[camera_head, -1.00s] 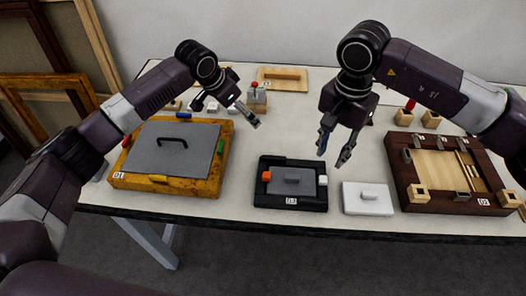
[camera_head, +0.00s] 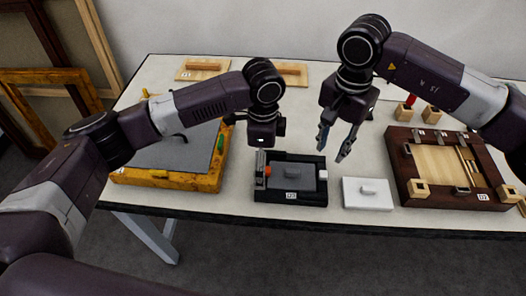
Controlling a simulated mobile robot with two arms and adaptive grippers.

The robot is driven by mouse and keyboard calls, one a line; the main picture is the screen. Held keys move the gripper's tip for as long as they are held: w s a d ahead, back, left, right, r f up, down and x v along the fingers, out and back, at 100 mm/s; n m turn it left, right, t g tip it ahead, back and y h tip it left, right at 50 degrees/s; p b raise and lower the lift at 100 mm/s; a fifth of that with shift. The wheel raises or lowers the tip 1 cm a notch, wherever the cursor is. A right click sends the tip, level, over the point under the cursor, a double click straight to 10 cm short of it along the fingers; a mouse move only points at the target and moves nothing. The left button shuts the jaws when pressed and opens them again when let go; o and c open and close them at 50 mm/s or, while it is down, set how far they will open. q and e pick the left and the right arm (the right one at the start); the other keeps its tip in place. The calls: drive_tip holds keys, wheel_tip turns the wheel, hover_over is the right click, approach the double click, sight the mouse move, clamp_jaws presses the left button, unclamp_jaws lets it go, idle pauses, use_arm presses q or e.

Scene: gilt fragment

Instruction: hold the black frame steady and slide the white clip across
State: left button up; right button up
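The black frame (camera_head: 300,200) lies on the table at middle front, with a grey panel (camera_head: 293,178) and small knob inside it. The white clip (camera_head: 323,175) sits on the frame's right side. An orange clip (camera_head: 268,171) sits on its left side, partly hidden by my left gripper. My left gripper (camera_head: 261,165) points down at the frame's left side; its fingers are seen edge-on, so their gap and any contact are unclear. My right gripper (camera_head: 333,148) is open and empty, above and behind the frame's right end.
A white block with a knob (camera_head: 368,194) lies just right of the black frame. A yellow-brown frame (camera_head: 190,180) is at left, partly behind my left arm. Wooden boards (camera_head: 203,68) lie at the back.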

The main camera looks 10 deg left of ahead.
use_arm(q)
drive_tip(key=shift+f, duration=0.95)
drive_tip(key=shift+c, duration=0.3)
